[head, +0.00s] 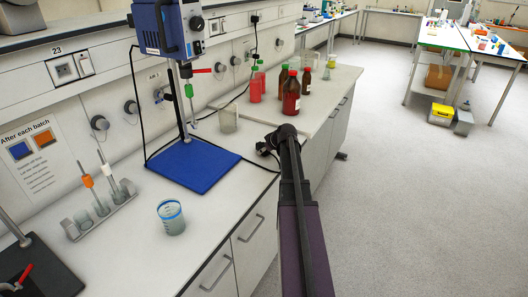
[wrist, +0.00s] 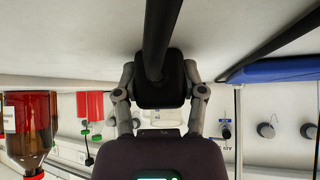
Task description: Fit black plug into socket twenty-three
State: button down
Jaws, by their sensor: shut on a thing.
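The black plug (wrist: 160,85) sits between the two fingers of my gripper (wrist: 160,105) in the wrist view, with a thick black cable running from it to the picture's top edge. In the head view my gripper (head: 266,147) is small and dark, over the front edge of the bench, right of the blue base plate; the plug's outline cannot be told apart there. Socket twenty-three (head: 63,71) is on the wall trunking at the upper left, under the label 23, far left of my gripper. The plug's pins are hidden.
A blue stirrer (head: 167,28) stands over its blue base plate (head: 190,166), with a black cable looping beside it. A glass beaker (head: 229,120) and red and brown bottles (head: 291,92) stand behind my gripper. A tube rack (head: 100,216) and a blue-rimmed beaker (head: 171,217) are at front left.

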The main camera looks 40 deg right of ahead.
aim_at(261, 143)
jog(key=shift+w+r+p, duration=0.15)
jog(key=shift+r+p, duration=2.35)
jog(key=shift+p, duration=0.05)
jog(key=shift+f, duration=0.1)
